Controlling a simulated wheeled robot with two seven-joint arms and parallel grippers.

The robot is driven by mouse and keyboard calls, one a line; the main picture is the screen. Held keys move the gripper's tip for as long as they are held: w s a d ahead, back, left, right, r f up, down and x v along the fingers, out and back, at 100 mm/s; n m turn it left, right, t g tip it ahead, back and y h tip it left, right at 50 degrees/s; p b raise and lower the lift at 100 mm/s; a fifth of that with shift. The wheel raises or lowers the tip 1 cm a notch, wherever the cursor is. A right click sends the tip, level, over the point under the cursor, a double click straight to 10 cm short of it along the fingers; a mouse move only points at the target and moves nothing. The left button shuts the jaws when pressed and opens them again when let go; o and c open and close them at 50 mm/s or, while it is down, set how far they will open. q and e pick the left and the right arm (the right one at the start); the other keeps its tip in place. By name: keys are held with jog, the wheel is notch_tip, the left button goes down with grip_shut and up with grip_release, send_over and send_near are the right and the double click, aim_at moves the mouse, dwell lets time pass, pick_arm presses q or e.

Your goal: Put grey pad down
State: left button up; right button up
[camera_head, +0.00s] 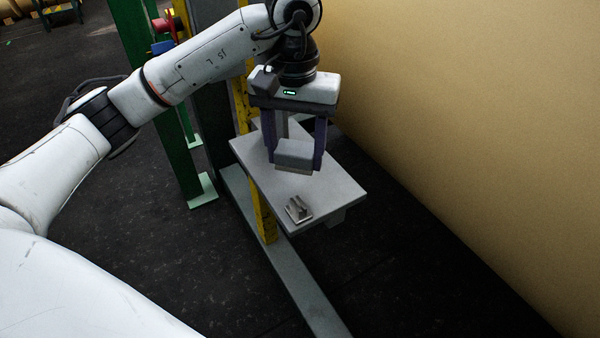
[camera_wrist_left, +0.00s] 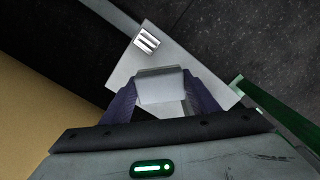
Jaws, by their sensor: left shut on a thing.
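The grey pad (camera_head: 296,155) is a small block held between the two dark purple fingers of my left gripper (camera_head: 296,150). The gripper points down over a light grey shelf (camera_head: 335,190). The pad is over the shelf's middle; whether its underside touches the surface I cannot tell. In the left wrist view the pad (camera_wrist_left: 160,88) sits between the fingertips (camera_wrist_left: 162,95), with the shelf (camera_wrist_left: 125,72) behind it. My right gripper is not in view.
A small metal ridged piece (camera_head: 298,209) lies near the shelf's front edge. A large tan roll (camera_head: 440,110) rises close on the right. Yellow (camera_head: 264,215) and green posts (camera_head: 172,110) stand to the left of the shelf. The shelf's right part is bare.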

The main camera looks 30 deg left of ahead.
aim_at(295, 149)
pick_arm(q)
notch_tip(295, 149, down, 6)
jog(key=shift+s+f+p, duration=0.1)
jog(key=shift+f+p, duration=0.05)
jog(key=shift+p, duration=0.15)
jog(key=shift+f, duration=0.2)
jog(key=shift+f, duration=0.1)
jog(key=shift+f+b, duration=0.15)
jog(key=shift+b, duration=0.15)
jog(key=o, duration=0.9)
notch_tip(295, 149, up, 12)
jog(key=shift+r, duration=0.25)
